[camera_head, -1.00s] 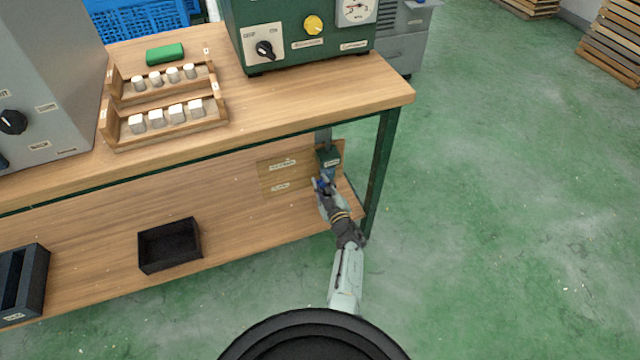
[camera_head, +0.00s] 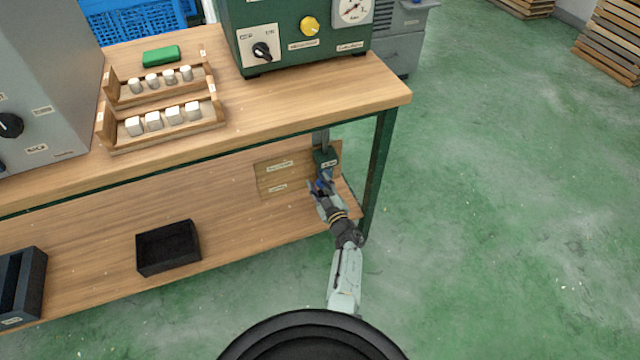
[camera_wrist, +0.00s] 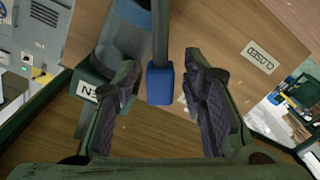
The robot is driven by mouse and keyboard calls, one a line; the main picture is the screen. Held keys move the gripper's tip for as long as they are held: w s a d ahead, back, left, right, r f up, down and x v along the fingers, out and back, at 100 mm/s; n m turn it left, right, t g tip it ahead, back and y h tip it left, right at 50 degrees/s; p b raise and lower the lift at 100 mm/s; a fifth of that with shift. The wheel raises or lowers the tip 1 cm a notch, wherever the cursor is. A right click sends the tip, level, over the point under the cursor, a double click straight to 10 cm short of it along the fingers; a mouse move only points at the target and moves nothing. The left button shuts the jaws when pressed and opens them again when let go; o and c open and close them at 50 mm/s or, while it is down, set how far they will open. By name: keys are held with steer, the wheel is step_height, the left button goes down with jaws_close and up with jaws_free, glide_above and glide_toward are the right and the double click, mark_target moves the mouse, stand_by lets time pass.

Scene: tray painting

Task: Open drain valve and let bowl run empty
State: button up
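The drain valve (camera_head: 325,158) is a small dark green box under a grey pipe, below the right end of the bench. In the wrist view its dark lever with a blue end (camera_wrist: 160,85) stands between my fingers. A plate ending in "EN" (camera_wrist: 88,92) is by the valve at left; a "CLOSED" plate (camera_wrist: 258,57) is on the board at right. My gripper (camera_head: 319,187) is at the lever; it also shows in the wrist view (camera_wrist: 165,85). Its fingers are spread, with a gap on each side of the blue end. I cannot make out the bowl.
The green machine (camera_head: 300,65) with knobs and a gauge stands on the wooden bench (camera_head: 300,108). A bench leg (camera_head: 378,165) is close to the right of my arm. A black bin (camera_head: 168,246) is on the lower shelf at left. The floor at right is clear.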

steer(key=shift+s+d, duration=0.1)
steer(key=shift+s+d+f, duration=0.1)
steer(key=shift+s+d, duration=0.05)
steer(key=shift+s, duration=0.2)
steer(key=v, duration=1.1)
steer(key=shift+c, duration=0.2)
